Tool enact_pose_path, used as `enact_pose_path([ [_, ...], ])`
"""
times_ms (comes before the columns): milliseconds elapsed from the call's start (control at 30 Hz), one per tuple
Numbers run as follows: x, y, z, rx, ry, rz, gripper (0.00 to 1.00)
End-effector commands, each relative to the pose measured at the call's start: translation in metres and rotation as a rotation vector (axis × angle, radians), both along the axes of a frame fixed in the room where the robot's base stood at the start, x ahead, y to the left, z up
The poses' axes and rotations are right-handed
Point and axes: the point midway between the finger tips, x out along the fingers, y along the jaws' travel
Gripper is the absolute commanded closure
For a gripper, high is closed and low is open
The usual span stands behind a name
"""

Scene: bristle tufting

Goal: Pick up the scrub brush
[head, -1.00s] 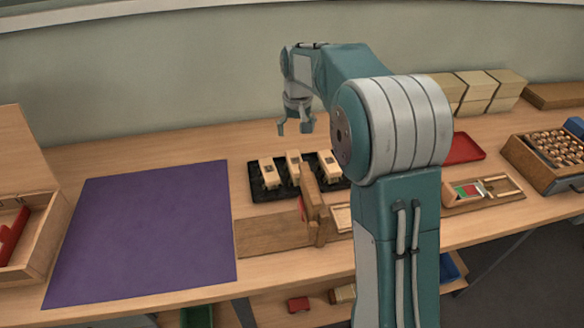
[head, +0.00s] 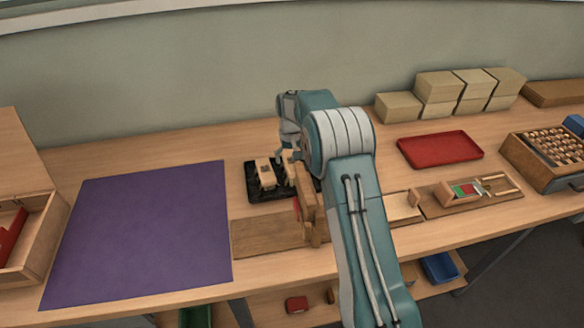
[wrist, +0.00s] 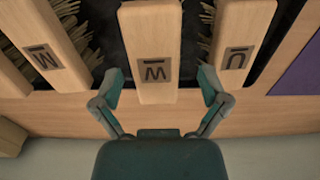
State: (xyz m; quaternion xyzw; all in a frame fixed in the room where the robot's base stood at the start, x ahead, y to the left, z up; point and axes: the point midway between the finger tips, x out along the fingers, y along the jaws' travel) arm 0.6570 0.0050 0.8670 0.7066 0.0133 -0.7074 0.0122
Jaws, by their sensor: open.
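Scrub brushes with pale wooden blocks and bristles lie on a black tray (head: 268,197). In the head view a left brush (head: 264,173) and a middle brush (head: 289,170) show; my arm hides the tray's right part. My gripper (head: 284,155) is low over the tray's far side. In the wrist view my gripper (wrist: 160,77) is open, its fingers on either side of the middle brush (wrist: 153,40), which bears a dark letter plate. A brush (wrist: 40,50) lies to its left and another (wrist: 240,35) to its right. I cannot tell whether the fingers touch wood.
A wooden fixture (head: 309,205) stands just in front of the tray. A purple mat (head: 140,235) lies left. A red tray (head: 440,148), stacked tan blocks (head: 436,86) and a wooden box of small pieces (head: 553,152) are right. The wall stands behind.

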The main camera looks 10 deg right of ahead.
Motion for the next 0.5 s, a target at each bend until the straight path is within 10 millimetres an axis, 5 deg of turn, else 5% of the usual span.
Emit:
enact_pose_path([
  [500,0.004,-0.006,-0.053,-0.002,-0.001,0.001,0.06],
])
